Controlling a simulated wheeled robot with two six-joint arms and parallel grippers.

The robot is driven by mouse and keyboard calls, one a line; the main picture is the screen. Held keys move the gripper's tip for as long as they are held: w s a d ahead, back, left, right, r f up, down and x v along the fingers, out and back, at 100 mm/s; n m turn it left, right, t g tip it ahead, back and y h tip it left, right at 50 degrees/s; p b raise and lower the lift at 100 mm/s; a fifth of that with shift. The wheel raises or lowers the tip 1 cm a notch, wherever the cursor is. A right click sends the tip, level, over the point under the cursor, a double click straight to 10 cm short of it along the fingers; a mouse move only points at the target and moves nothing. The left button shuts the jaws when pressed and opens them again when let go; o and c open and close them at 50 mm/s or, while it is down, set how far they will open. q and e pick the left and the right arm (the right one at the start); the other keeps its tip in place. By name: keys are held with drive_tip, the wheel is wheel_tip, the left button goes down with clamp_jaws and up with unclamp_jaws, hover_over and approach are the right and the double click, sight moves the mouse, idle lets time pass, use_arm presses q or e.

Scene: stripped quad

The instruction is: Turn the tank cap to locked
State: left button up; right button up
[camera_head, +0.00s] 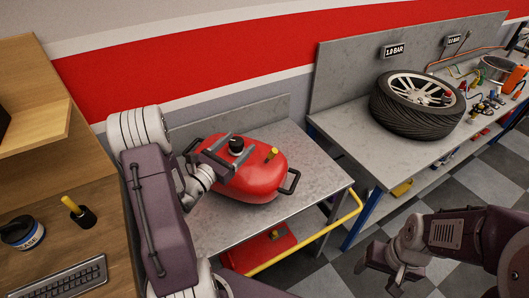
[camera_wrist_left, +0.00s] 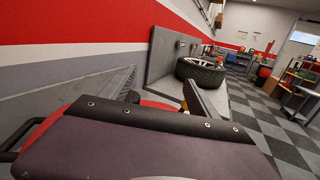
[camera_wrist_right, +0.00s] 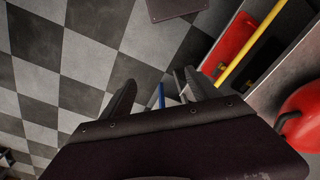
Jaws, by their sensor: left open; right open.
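The red tank (camera_head: 255,180) lies on a grey metal bench, with a black handle at each end. Its black round cap (camera_head: 236,145) is on top, and a yellow-topped piece (camera_head: 271,154) stands to the right of it. My left gripper (camera_head: 228,151) is open, with its fingers close around or beside the cap; I cannot tell whether they touch it. In the left wrist view, the tank (camera_wrist_left: 40,128) shows partly behind the gripper and the cap is hidden. My right gripper (camera_head: 384,272) is open and empty over the floor. The tank's edge (camera_wrist_right: 304,115) shows in the right wrist view.
A wooden desk (camera_head: 100,240) at left holds a keyboard (camera_head: 65,282), a round black container (camera_head: 20,231) and a yellow-handled item (camera_head: 78,212). A tyre (camera_head: 415,103) lies on the right bench. A yellow rail (camera_head: 308,237) runs along the tank bench's front. Checkered floor lies between.

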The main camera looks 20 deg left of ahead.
sight(232, 146)
use_arm(q)
drive_tip(key=a+f, duration=0.1)
drive_tip(key=f, duration=0.1)
drive_tip(key=s+a+f+n+y+b, duration=0.1)
drive_tip(key=a+f, duration=0.1)
drive_tip(key=a+f+n+y+b, duration=0.1)
drive_tip(key=f, duration=0.1)
drive_tip(key=shift+s+a, duration=0.3)
drive_tip(key=shift+s, duration=0.05)
drive_tip(key=shift+a+f, duration=0.15)
drive_tip(key=shift+a, duration=0.1)
drive_tip(key=shift+w+r, duration=0.2)
drive_tip(key=shift+w, duration=0.05)
drive_tip(key=w, duration=0.2)
drive_tip(key=w+p, duration=0.1)
drive_tip(key=w, duration=0.2)
drive_tip(key=w+d+p, duration=0.1)
drive_tip(key=w, duration=0.2)
drive_tip(key=shift+w, duration=0.2)
use_arm(e)
drive_tip(key=shift+w+d+r+t, duration=0.15)
drive_tip(key=shift+w+r+t, duration=0.05)
drive_tip(key=shift+w+t, duration=0.1)
